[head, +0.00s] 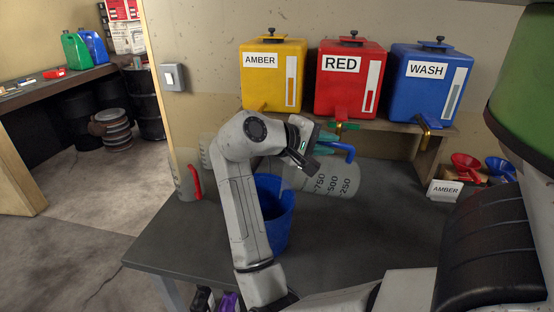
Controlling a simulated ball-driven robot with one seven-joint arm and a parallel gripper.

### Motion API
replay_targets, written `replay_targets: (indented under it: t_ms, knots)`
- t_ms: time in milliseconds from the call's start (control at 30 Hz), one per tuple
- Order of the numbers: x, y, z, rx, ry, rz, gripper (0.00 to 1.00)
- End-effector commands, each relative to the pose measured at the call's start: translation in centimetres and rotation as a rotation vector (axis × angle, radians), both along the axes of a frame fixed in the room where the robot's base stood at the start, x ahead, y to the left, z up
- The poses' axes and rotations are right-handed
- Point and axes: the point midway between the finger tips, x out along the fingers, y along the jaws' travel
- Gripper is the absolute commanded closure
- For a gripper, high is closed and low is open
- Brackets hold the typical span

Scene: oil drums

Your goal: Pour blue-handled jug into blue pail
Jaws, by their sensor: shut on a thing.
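The blue-handled jug (332,180) is clear with dark marks reading 750, 500 and 250. It is tipped well over, lying nearly on its side in the air, with its mouth end to the left. My gripper (325,146) is shut at its blue handle (338,149); the fingertips are partly hidden. The blue pail (279,229) stands on the dark table below and left of the jug, partly behind my arm. The jug's mouth end is above the pail's rim, partly hidden by my arm. I cannot make out any liquid stream.
A red-handled clear jug (188,184) stands at the table's left back. Yellow AMBER (272,85), red RED (337,98) and blue WASH (416,106) tanks sit on a shelf behind. Red (465,163) and blue (502,168) funnels lie right.

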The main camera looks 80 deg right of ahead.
Motion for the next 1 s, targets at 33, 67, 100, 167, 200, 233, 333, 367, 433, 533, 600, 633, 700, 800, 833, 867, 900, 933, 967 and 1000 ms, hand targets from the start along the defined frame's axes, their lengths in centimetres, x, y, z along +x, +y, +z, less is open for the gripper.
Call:
replay_targets:
  t_ms: [33, 67, 100, 167, 200, 233, 333, 367, 433, 533, 600, 633, 700, 800, 833, 867, 900, 933, 967, 1000]
  knots:
    - [0.1, 0.0, 0.1, -0.002, 0.003, 0.0, 1.0]
    - [0.1, 0.0, 0.1, -0.002, 0.003, 0.0, 1.0]
    - [0.1, 0.0, 0.1, -0.002, 0.005, 0.001, 1.0]
    - [0.2, 0.1, 0.1, -0.004, 0.007, 0.001, 1.0]
    - [0.2, 0.1, 0.1, -0.005, 0.01, 0.001, 1.0]
    - [0.3, 0.1, 0.1, -0.006, 0.012, 0.001, 1.0]
    - [0.4, 0.2, 0.2, -0.007, 0.017, 0.001, 1.0]
    - [0.4, 0.2, 0.2, -0.008, 0.02, 0.001, 1.0]
    - [0.5, 0.2, 0.2, -0.009, 0.024, 0.001, 1.0]
    - [0.7, 0.3, 0.3, -0.012, 0.03, 0.001, 1.0]
    - [0.8, 0.3, 0.3, -0.015, 0.035, 0.001, 1.0]
    - [0.8, 0.4, 0.3, -0.015, 0.037, 0.001, 1.0]
    - [0.9, 0.4, 0.4, -0.017, 0.041, 0.001, 1.0]
    - [1.1, 0.4, 0.4, -0.019, 0.047, 0.002, 1.0]
    - [1.2, 0.5, 0.4, -0.021, 0.048, 0.002, 1.0]
    - [1.2, 0.5, 0.4, -0.021, 0.05, 0.003, 1.0]
    - [1.2, 0.5, 0.4, -0.022, 0.052, 0.002, 1.0]
    - [1.3, 0.5, 0.4, -0.023, 0.053, 0.002, 1.0]
    - [1.3, 0.5, 0.4, -0.023, 0.055, 0.002, 1.0]
    - [1.4, 0.5, 0.4, -0.024, 0.055, 0.002, 1.0]
